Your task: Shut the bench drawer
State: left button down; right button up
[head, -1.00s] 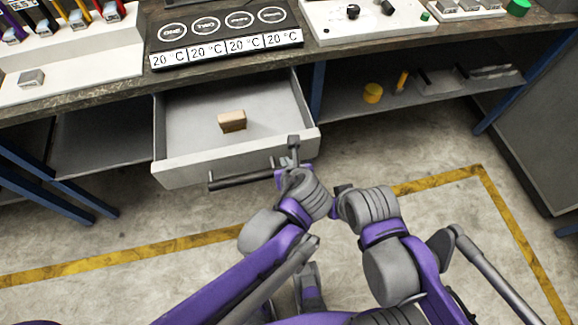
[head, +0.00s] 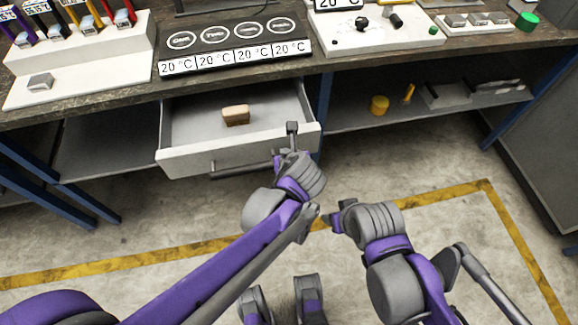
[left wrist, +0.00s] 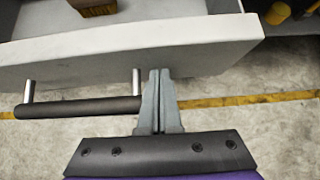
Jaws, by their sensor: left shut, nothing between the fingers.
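The bench drawer (head: 195,160) is partly open under the worktop, with a tan block (head: 235,115) lying inside. Its white front also fills the upper part of the left wrist view (left wrist: 120,52). A dark bar handle (left wrist: 80,107) runs along the front on two metal posts. My left gripper (head: 292,128) is shut and empty at the right part of the drawer front. In the left wrist view its closed fingertips (left wrist: 158,75) overlap the front's lower edge, just right of the handle's right post; I cannot tell whether they touch. My right gripper (head: 335,212) is lower right, away from the drawer, its fingers unclear.
A hot-plate unit (head: 240,45) with round plates and temperature readouts stands on the worktop above the drawer. A lower shelf (head: 420,110) to the right holds a yellow cylinder (head: 379,105) and other items. Blue bench legs (head: 323,100) stand beside the drawer.

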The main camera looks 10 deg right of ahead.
pick_arm(q)
jog(key=b, duration=0.2)
send_over(271, 104)
jog(key=s, duration=0.1)
jog(key=shift+s+a, duration=0.1)
jog(key=shift+s, duration=0.05)
jog(key=shift+w, duration=0.5)
jog(key=shift+r, duration=0.15)
jog(key=shift+w, duration=0.15)
jog(key=shift+r, duration=0.1)
